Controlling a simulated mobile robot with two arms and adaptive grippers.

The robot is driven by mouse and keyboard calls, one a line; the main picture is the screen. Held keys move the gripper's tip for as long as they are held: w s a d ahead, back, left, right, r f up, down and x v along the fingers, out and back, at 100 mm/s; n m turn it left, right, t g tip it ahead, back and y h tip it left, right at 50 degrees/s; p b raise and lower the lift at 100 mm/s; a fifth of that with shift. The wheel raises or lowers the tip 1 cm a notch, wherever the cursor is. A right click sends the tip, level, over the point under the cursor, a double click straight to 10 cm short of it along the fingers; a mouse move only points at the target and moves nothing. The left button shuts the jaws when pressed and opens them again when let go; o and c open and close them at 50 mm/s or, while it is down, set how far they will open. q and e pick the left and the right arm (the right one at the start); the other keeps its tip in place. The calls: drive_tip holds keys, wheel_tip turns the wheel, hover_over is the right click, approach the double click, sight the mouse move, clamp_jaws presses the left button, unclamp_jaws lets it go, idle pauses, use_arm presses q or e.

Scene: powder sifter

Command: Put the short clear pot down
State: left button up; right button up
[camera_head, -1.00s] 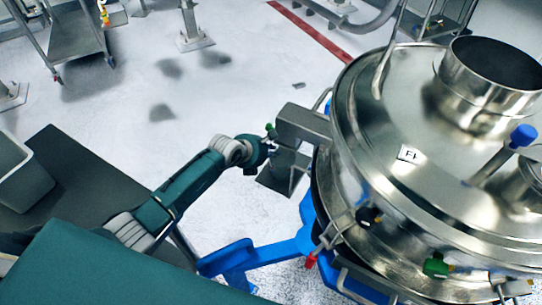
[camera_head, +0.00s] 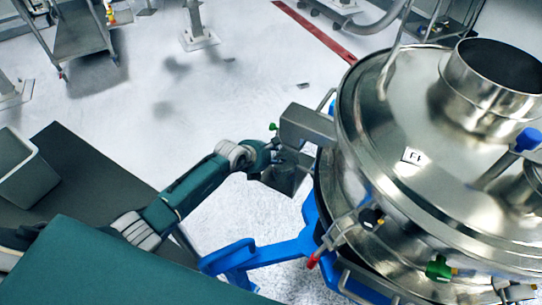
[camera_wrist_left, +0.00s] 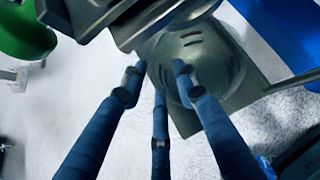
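The short clear pot (camera_wrist_left: 215,68) shows in the left wrist view as a round, see-through shape over a grey metal plate (camera_wrist_left: 255,92), below a dark metal outlet. It looks upright and appears to rest on the plate. My left gripper (camera_wrist_left: 158,78) has its three blue fingers spread in front of the pot's near left side, with nothing seen clamped between them. In the head view my left gripper (camera_head: 284,160) is beside the sifter's outlet, above the small plate (camera_head: 289,180); the pot cannot be made out there. My right gripper is out of view.
The large steel sifter (camera_head: 400,135) on its blue frame (camera_head: 270,253) fills the right side. The outlet box (camera_head: 308,124) juts out over the plate. A grey bin (camera_head: 30,178) stands on a dark surface at left. Open floor lies behind the arm.

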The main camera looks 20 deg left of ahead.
use_arm(q)
drive_tip(key=v, duration=1.2)
